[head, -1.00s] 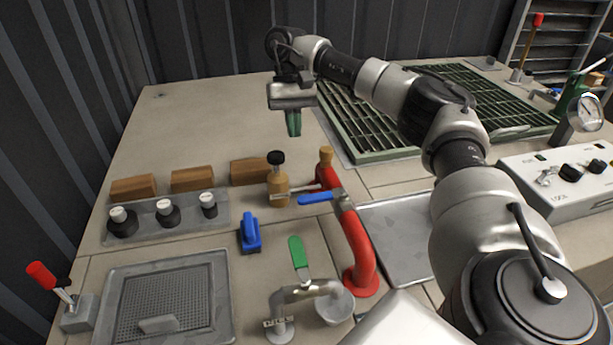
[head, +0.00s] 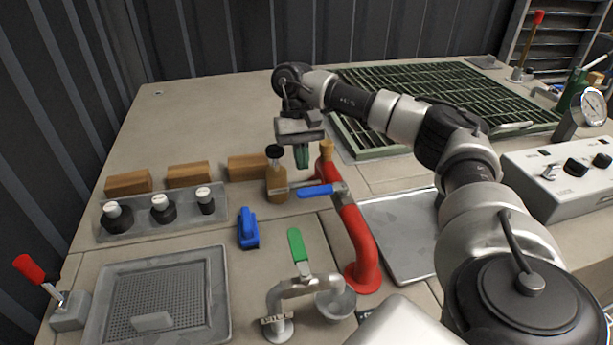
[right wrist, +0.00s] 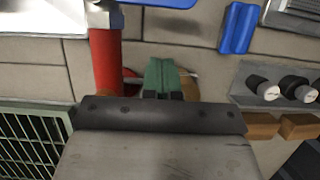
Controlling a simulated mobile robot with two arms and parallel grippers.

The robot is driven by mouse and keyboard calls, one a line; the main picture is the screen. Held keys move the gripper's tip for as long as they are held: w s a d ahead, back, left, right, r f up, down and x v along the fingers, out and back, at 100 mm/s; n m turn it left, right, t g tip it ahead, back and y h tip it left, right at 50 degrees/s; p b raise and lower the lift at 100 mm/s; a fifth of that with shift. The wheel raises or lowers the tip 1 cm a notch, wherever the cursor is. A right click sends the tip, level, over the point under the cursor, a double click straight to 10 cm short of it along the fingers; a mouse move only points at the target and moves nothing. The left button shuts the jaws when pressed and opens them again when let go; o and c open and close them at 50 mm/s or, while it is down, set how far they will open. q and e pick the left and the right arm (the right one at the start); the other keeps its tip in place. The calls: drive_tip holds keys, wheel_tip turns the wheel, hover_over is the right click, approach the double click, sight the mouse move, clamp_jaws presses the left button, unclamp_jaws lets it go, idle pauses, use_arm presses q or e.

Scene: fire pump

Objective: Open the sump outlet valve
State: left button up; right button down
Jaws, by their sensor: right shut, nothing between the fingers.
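Which valve is the sump outlet valve I cannot tell from any readable label. A blue lever (head: 317,191) sits on a red pipe (head: 361,240), pointing left. A green lever (head: 298,246) stands up on a bent grey pipe (head: 290,286) with a small tag. My right gripper (head: 302,158) is shut and empty, pointing down above and behind the blue lever, between a brass bottle-shaped fitting (head: 277,187) and the red pipe's top. In the right wrist view its green fingertips (right wrist: 163,76) are together and cover part of a tan round thing. My left gripper is not in view.
Wooden blocks (head: 188,174) stand in a row at the left, behind a plate with black-and-white knobs (head: 162,209). A blue clip-like block (head: 248,228) lies near the levers. A green grating (head: 420,95) is at the back, a control box (head: 565,180) at the right. The back-left counter is clear.

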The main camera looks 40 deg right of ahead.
sight(323, 190)
drive_tip(key=shift+s+a+f+p, duration=0.15)
drive_tip(key=shift+s+a, duration=0.2)
drive_tip(key=shift+s, duration=0.3)
drive_tip(key=shift+s+a+p, duration=0.1)
drive_tip(key=shift+s+a, duration=0.25)
drive_tip(key=shift+s, duration=0.25)
drive_tip(key=shift+s+a+f+p, duration=0.15)
drive_tip(key=shift+s+a, duration=0.2)
drive_tip(key=shift+s, duration=0.3)
